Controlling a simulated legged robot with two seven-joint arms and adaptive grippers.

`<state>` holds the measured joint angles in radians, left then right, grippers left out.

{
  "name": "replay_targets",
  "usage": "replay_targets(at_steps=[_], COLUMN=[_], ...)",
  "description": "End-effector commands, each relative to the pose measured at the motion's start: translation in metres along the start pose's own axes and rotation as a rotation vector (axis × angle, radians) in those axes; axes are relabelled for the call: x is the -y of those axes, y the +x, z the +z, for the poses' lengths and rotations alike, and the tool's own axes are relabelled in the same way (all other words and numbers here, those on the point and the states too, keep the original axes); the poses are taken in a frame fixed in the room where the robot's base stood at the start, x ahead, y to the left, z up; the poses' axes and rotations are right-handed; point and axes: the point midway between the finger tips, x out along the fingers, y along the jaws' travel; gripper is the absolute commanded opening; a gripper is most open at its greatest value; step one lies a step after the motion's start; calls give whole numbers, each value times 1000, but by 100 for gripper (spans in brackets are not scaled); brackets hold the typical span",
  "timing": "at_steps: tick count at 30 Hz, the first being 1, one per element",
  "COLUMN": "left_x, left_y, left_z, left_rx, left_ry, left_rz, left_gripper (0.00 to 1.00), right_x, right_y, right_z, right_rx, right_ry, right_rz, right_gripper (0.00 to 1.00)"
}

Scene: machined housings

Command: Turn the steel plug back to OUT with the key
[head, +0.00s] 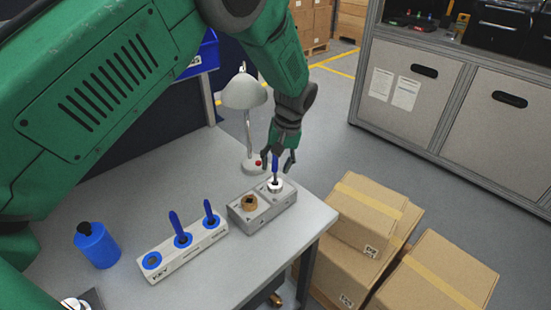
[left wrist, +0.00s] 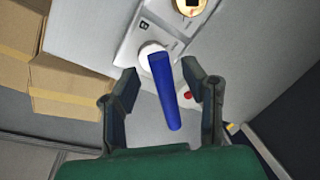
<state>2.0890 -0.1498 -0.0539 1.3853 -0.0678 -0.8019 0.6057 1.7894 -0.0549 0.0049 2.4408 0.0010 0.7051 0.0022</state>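The steel plug (head: 275,186) is the pale round one at the right end of the grey housing (head: 262,212); it also shows in the left wrist view (left wrist: 148,50). The blue-handled key (left wrist: 165,90) stands in the steel plug, its handle pointing up toward my left gripper. My left gripper (head: 278,161) is above the plug with its fingers on either side of the handle. In the left wrist view the fingers (left wrist: 158,80) are apart, with gaps between them and the handle. A brass plug (head: 249,203) sits at the left end of the housing. My right gripper is not in view.
A white key rack (head: 176,258) with blue-ringed holes holds two blue handles; its left hole is empty. A blue bottle (head: 97,246) stands at the left, and a lamp (head: 245,95) behind the housing. Cardboard boxes (head: 362,215) stand beside the table's right edge.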

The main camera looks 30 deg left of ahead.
Motion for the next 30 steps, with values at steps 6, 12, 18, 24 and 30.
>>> replay_targets(at_steps=[6,12,18,24,30], left_x=[2,4,2,2,2], left_y=[1,2,1,2,1], left_z=[-1,-2,-2,-2,-1], left_rx=[2,4,45,48,48], left_ry=[0,-3,-212,-230,-229], left_rz=[2,3,0,0,1], left_gripper=[7,0,0,30,30], right_x=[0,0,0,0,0], right_y=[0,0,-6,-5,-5], right_z=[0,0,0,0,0], right_rx=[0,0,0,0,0], right_ry=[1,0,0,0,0], right_rz=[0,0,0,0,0], right_gripper=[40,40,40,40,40])
